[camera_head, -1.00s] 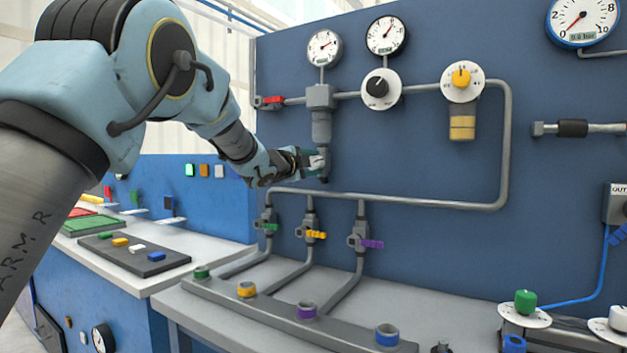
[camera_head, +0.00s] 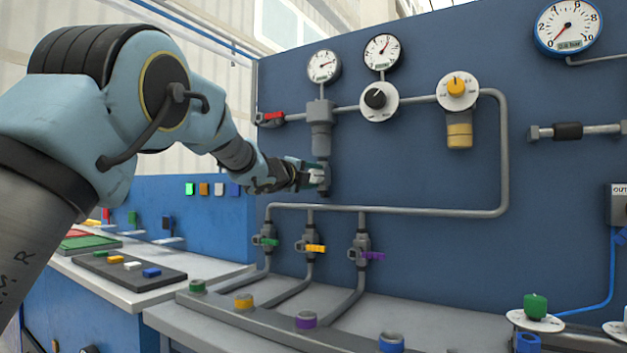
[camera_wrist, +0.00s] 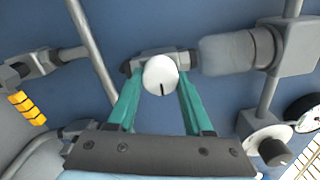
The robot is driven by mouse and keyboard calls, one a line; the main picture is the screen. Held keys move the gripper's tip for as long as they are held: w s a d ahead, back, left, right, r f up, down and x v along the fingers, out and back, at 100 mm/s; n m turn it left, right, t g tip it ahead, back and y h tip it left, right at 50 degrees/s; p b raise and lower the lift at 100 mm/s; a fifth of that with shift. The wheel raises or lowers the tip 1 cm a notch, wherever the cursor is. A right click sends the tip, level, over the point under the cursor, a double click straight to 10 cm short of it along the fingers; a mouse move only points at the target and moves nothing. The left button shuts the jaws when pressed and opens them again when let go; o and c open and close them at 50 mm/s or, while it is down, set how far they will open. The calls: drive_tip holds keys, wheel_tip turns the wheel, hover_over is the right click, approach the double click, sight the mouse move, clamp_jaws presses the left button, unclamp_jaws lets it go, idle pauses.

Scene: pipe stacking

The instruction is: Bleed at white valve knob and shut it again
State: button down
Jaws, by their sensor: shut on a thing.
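The white valve knob (camera_wrist: 160,76) is round with a dark line on its face. In the wrist view it sits between the tips of my gripper's two green fingers, at the end of a grey fitting below the clear filter bowl (camera_wrist: 228,52). The dark line points toward my gripper's palm. My gripper (camera_head: 316,177) is shut on the knob, and its fingers partly hide the knob in the head view. The grey filter body (camera_head: 320,120) hangs on the pipe just above.
A red valve handle (camera_head: 271,116) is to the upper left. A black regulator knob (camera_head: 376,98) and yellow knob (camera_head: 455,86) are to the right. Below run a grey pipe (camera_head: 400,211) and green, yellow and purple valve handles (camera_head: 372,256). The panel right of my gripper is clear.

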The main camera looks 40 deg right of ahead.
drive_tip(key=shift+c, duration=1.5)
unclamp_jaws()
drive_tip(key=b+v, duration=0.2)
drive_tip(key=v, duration=0.8)
drive_tip(key=shift+a, duration=0.4)
